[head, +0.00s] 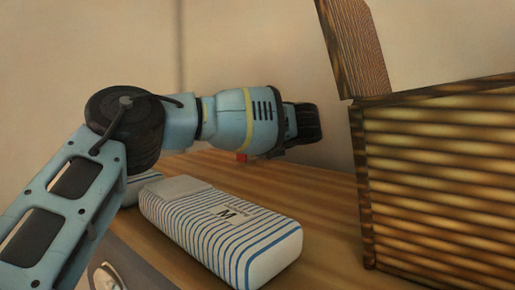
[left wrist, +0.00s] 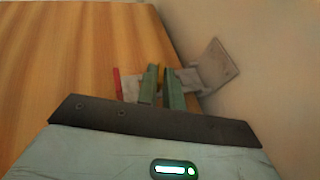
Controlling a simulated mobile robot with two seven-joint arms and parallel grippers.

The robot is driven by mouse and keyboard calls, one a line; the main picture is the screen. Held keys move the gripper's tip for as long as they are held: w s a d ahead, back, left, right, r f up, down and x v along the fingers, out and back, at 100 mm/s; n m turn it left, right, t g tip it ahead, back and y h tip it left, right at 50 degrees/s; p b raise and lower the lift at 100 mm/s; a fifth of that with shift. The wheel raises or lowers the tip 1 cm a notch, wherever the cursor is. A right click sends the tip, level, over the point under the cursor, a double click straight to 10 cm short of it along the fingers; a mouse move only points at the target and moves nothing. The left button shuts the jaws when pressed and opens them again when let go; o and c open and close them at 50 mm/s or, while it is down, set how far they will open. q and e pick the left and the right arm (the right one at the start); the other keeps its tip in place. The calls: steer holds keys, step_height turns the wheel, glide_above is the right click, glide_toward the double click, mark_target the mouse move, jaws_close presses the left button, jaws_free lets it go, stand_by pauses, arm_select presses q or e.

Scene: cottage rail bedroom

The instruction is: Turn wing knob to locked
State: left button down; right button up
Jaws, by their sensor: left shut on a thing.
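In the left wrist view, a grey fixture (left wrist: 131,87) with a red end (left wrist: 117,84) sits by the wall at the edge of the wooden surface. A small yellow part (left wrist: 160,76), seemingly the wing knob, shows between the two green fingers of my left gripper (left wrist: 162,87). The gripper is shut on it, and the fingers hide most of it. In the head view, my left gripper (head: 294,129) reaches right above the wooden top, its fingertips not clearly visible. A small red bit (head: 242,157) shows below it. My right gripper is in neither view.
A striped white-and-blue soft case (head: 225,228) marked M lies on the wooden top (head: 320,195) below my left arm. A slatted brown box (head: 440,180) with a raised flap (head: 352,45) stands at the right. A grey plate (left wrist: 214,66) stands against the wall.

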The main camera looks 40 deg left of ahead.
arm_select(q)
steer(key=shift+f, duration=0.15)
steer(key=c, duration=1.5)
jaws_free()
steer(key=shift+c, duration=0.2)
steer(key=v, duration=0.6)
steer(key=shift+b, duration=0.3)
steer(key=shift+v, duration=0.95)
steer(key=shift+o, duration=0.4)
steer(key=shift+a, duration=0.1)
